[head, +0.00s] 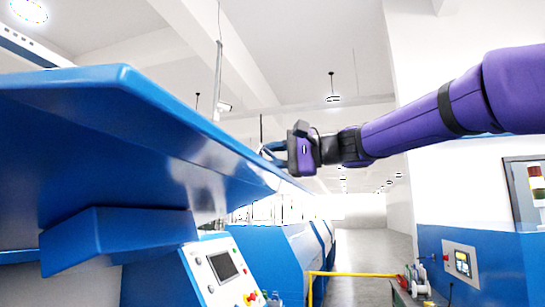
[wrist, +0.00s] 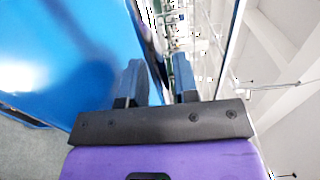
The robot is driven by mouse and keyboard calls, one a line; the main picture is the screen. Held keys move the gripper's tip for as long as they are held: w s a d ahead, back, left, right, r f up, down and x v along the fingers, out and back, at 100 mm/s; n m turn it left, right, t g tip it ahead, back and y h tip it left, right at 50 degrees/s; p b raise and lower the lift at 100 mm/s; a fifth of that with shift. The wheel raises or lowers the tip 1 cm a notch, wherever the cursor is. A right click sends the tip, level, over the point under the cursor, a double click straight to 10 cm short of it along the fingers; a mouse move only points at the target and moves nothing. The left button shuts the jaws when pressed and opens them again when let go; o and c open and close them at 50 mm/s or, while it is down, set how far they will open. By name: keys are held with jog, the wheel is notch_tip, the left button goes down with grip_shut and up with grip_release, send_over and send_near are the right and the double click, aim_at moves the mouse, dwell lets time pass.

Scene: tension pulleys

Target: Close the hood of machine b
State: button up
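The raised hood (head: 150,130) of a blue machine fills the left of the head view as a large blue panel, tilted up over the control panel (head: 222,266). My gripper (head: 268,150) is at the hood's right edge, its fingers pointing left. In the wrist view the hood (wrist: 60,50) lies on the left, and its dark edge runs between my two spread fingers (wrist: 158,72). The fingers stand apart with a gap between them. I cannot tell whether either touches the hood. No machine letter is readable.
A yellow rail (head: 350,274) stands low in the middle, beside an open aisle (head: 375,265). Another blue and white machine (head: 490,250) with a small screen is on the right.

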grip_shut()
